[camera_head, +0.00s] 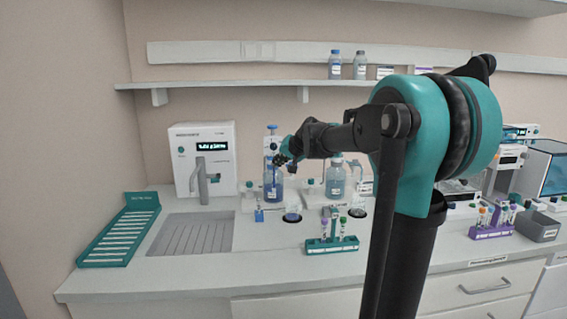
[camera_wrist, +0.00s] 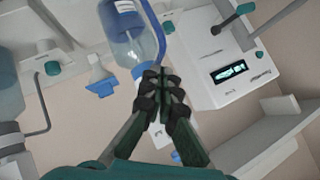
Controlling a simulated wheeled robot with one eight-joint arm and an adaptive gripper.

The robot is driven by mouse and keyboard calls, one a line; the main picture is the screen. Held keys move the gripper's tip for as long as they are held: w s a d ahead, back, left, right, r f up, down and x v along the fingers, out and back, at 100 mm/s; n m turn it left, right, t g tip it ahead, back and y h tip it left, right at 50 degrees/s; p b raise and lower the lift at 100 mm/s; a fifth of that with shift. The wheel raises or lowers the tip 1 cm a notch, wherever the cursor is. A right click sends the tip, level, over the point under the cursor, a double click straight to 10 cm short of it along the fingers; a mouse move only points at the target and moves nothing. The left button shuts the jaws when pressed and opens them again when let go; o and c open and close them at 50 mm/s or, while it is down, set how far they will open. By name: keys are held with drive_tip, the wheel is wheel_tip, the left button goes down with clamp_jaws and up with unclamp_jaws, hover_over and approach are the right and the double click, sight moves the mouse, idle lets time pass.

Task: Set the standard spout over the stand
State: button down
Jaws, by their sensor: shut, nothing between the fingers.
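My gripper (camera_head: 281,158) is shut and empty, held high in front of the upper part of a bottle with blue liquid (camera_head: 273,187). In the wrist view, the closed fingertips (camera_wrist: 162,75) overlap the blue-capped end of that bottle (camera_wrist: 130,35); I cannot tell whether they touch it. A bent blue tube (camera_wrist: 158,38) runs beside the bottle, apparently a spout. A second bottle (camera_head: 335,182) stands to the right; a bent grey tube (camera_wrist: 44,105) is beside it in the wrist view. No readable label tells which spout is the standard one, and I cannot identify the stand for certain.
A white machine with a screen (camera_head: 203,150) stands behind the grey drain tray (camera_head: 195,235). A teal rack (camera_head: 118,238) lies at the left. A teal tube rack (camera_head: 332,245) is near the front, and a purple one (camera_head: 492,231) is at the right. A shelf (camera_head: 230,84) runs above.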

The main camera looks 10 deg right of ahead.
drive_tip(key=a, duration=0.2)
drive_tip(key=shift+a, duration=0.3)
drive_tip(key=shift+w, duration=0.15)
drive_tip(key=shift+w+d, duration=0.45)
drive_tip(key=shift+d, duration=0.15)
